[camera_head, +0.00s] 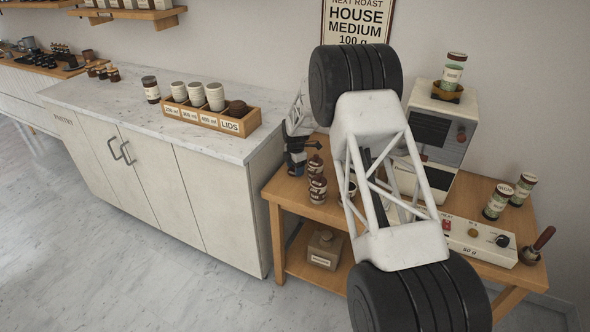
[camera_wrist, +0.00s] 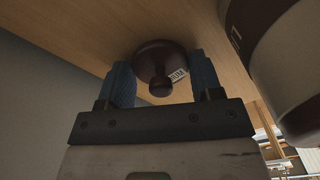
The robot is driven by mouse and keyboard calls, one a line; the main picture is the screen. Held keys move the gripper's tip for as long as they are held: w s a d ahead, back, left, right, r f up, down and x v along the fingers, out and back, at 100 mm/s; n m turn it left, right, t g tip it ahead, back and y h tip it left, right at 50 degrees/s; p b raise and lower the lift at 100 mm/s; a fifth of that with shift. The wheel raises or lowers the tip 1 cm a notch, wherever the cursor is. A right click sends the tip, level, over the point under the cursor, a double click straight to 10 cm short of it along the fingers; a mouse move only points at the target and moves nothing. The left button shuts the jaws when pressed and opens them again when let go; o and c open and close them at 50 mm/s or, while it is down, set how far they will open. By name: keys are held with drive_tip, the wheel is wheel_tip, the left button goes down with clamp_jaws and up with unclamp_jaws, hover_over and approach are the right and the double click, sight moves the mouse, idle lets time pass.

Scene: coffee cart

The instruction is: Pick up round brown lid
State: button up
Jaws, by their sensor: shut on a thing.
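The round brown lid (camera_wrist: 158,55), dark with a knob and a small printed label, shows in the camera_wrist view against a wooden surface. My gripper (camera_wrist: 163,80) has its two blue fingers on either side of the lid and is shut on it. I cannot tell whether the lid touches the wood or is just clear of it. In the camera_head view my gripper (camera_head: 298,158) is at the left back corner of the wooden table (camera_head: 285,189); the lid between its fingers cannot be made out there.
Brown-and-white jars (camera_head: 317,189) stand close to my gripper; a large one (camera_wrist: 285,55) fills the upper right of the camera_wrist view. A coffee machine (camera_head: 437,125) and a scale (camera_head: 480,242) are further right. The white counter (camera_head: 110,100) at left has a cup-and-lid rack (camera_head: 240,126).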

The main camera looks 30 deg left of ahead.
drive_tip(key=shift+r, duration=4.95)
drive_tip(key=shift+d, duration=0.1)
drive_tip(key=s+d+r+n, duration=0.2)
drive_tip(key=s+d+n, duration=0.1)
drive_tip(key=d, duration=0.9)
drive_tip(key=s+d+r+n, duration=0.3)
drive_tip(key=s+d, duration=0.1)
drive_tip(key=d, duration=0.8)
drive_tip(key=shift+s+d+r+n, duration=0.2)
drive_tip(key=shift+s+d+n, duration=0.1)
drive_tip(key=shift+f, duration=0.2)
drive_tip(key=shift+f, duration=3)
